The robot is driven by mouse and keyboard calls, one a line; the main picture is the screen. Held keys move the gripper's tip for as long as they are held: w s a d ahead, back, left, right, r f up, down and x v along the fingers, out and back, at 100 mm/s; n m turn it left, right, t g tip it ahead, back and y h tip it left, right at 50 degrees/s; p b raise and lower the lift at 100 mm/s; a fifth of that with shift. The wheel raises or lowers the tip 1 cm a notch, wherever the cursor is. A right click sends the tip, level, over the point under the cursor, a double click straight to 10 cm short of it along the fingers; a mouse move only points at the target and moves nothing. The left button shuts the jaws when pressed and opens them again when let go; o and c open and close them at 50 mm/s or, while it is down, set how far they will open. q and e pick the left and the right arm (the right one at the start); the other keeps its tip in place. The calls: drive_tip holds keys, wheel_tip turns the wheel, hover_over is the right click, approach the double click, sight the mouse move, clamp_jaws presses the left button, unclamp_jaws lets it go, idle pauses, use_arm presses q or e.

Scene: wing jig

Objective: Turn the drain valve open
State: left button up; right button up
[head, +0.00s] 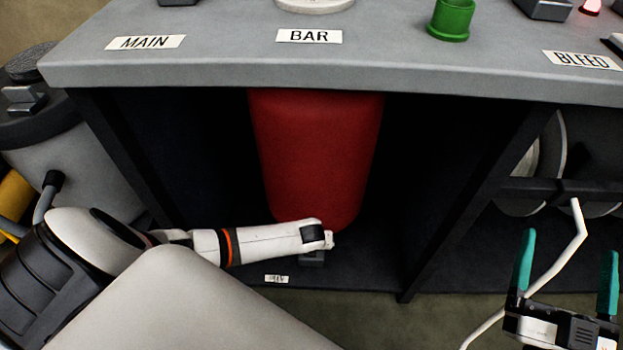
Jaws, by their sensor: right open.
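A red tank (315,150) hangs in the dark bay under the grey bench top. A small dark grey block (312,259) shows low below it, partly covered by my left arm; I cannot tell if it is the drain valve. A small white label (276,279) lies on the bay's lower edge, its text too small to read. My left arm reaches in from the left and its wrist end is in front of the tank's bottom; its fingers do not show. My right gripper (566,272) is open and empty at the lower right, well apart from the block.
The bench top (220,58) carries MAIN, BAR and BLEED labels and a green cup-like part (451,20). A bent white rod (556,262) passes between my right fingers in the picture. A grey drum (50,150) stands left. A dark post (462,200) edges the bay.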

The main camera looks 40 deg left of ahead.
use_arm(q)
drive_tip(key=c, duration=1)
drive_tip(key=n+p, duration=0.3)
drive_tip(key=shift+d+r+g+y, duration=0.15)
drive_tip(key=shift+r+g+y, duration=0.05)
drive_tip(key=shift+g+y, duration=0.2)
drive_tip(key=n+p, duration=0.1)
drive_tip(key=n, duration=0.1)
drive_tip(key=n+g+y+p, duration=0.1)
drive_tip(key=n, duration=0.1)
drive_tip(key=shift+w+f+n, duration=0.15)
drive_tip(key=shift+n, duration=0.15)
drive_tip(key=shift+n+g, duration=0.7)
drive_tip(key=shift+n, duration=0.4)
drive_tip(key=shift+n+g, duration=0.3)
drive_tip(key=shift+n, duration=0.6)
use_arm(e)
drive_tip(key=s+d+f+g+h, duration=0.2)
drive_tip(key=s+f+g, duration=0.1)
drive_tip(key=f+g, duration=0.3)
drive_tip(key=s+d+f+g+h, duration=0.2)
drive_tip(key=f+g, duration=0.5)
drive_tip(key=f, duration=0.4)
drive_tip(key=shift+s+d+m+g+h, duration=0.25)
drive_tip(key=shift+s+m+g+h, duration=0.05)
drive_tip(key=shift+s, duration=0.35)
